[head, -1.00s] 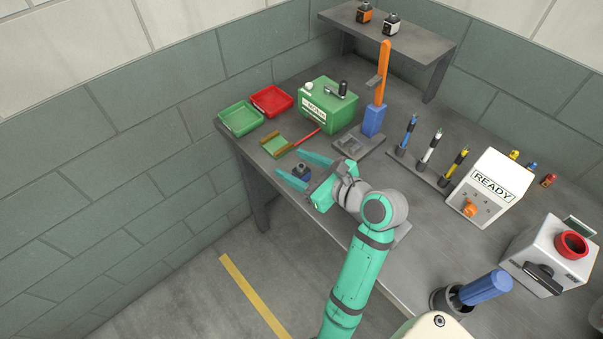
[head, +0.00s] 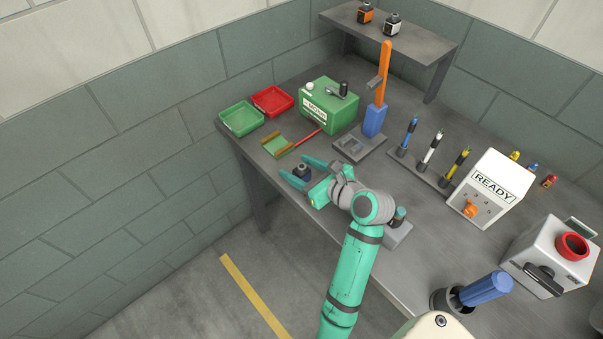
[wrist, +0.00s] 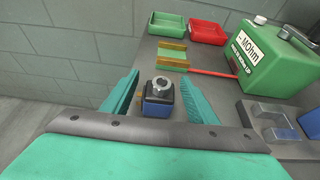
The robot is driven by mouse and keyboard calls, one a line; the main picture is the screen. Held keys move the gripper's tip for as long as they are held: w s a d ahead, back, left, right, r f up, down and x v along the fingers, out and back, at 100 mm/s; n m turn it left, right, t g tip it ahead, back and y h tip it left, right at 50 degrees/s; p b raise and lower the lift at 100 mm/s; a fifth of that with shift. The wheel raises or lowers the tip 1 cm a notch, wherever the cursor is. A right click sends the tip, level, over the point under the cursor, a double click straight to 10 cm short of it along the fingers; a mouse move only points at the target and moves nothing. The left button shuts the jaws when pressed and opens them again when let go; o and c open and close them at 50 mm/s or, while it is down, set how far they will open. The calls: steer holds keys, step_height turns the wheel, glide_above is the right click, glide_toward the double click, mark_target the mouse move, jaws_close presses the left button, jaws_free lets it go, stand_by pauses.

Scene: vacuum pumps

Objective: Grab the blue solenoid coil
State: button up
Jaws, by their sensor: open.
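The blue solenoid coil (wrist: 158,108), a small block with a dark upper part and a grey ring on top, stands upright on the table near its left edge. It also shows in the head view (head: 301,173). My gripper (wrist: 162,83) is open, and its two teal fingers lie on either side of the coil in the wrist view. Gaps show between the coil and both fingers there. In the head view my gripper (head: 298,172) is low over the table around the coil.
Beyond the coil are a green board holder (head: 281,146) with a red probe, a green tray (head: 240,119), a red tray (head: 271,101) and a green MOhm tester (head: 328,107). A grey fixture (head: 352,145) stands to the right. The table edge is close on the left.

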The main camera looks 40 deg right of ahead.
steer(key=shift+x, duration=1.45)
steer(key=shift+c, duration=0.3)
steer(key=shift+s+d, duration=0.1)
steer(key=c, duration=1)
steer(key=shift+c, duration=0.7)
steer(key=shift+r, duration=0.1)
